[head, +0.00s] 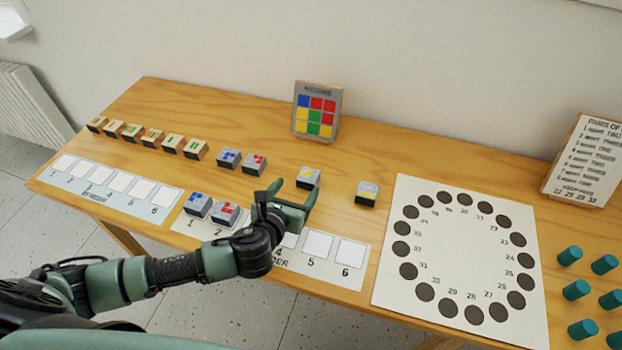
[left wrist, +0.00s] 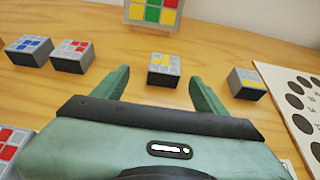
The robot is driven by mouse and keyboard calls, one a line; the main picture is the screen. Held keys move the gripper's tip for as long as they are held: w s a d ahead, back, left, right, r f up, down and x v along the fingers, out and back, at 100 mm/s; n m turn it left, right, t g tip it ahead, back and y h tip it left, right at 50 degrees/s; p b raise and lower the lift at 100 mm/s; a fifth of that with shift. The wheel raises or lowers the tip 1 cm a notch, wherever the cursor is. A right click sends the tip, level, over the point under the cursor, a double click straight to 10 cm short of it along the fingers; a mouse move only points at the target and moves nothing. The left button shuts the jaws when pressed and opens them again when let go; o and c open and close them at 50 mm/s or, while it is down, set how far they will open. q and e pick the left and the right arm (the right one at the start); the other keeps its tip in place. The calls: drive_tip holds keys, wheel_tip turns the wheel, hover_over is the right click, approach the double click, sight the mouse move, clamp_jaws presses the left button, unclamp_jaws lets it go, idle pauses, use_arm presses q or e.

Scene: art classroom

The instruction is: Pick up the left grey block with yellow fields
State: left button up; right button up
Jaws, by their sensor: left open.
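The left grey block with yellow fields (head: 308,178) stands on the wooden table, just beyond my left gripper (head: 289,188). In the left wrist view this block (left wrist: 164,68) sits ahead, in line with the space between the two fingers. My left gripper (left wrist: 159,84) is open and empty, and no finger visibly touches the block. A second grey block with yellow fields (head: 367,193) stands to the right; it also shows in the left wrist view (left wrist: 247,82). My right gripper is not in view.
Grey blocks with blue (head: 229,158) and red fields (head: 254,165) stand to the left. Two more blocks lie on the numbered strip (head: 351,253). A colour-grid card (head: 318,110) stands behind. A white board with dark circles (head: 462,265) and teal cylinders (head: 576,290) are at right.

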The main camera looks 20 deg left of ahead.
sight(307, 178)
use_arm(q)
drive_tip(key=x, duration=0.2)
drive_tip(key=shift+w+d, duration=0.1)
drive_tip(key=shift+w, duration=0.25)
drive_tip(key=x, duration=0.5)
drive_tip(key=shift+d+f, duration=0.1)
drive_tip(key=shift+d, duration=0.2)
drive_tip(key=shift+s, duration=0.1)
drive_tip(key=c, duration=1.5)
drive_tip(key=shift+o, duration=0.2)
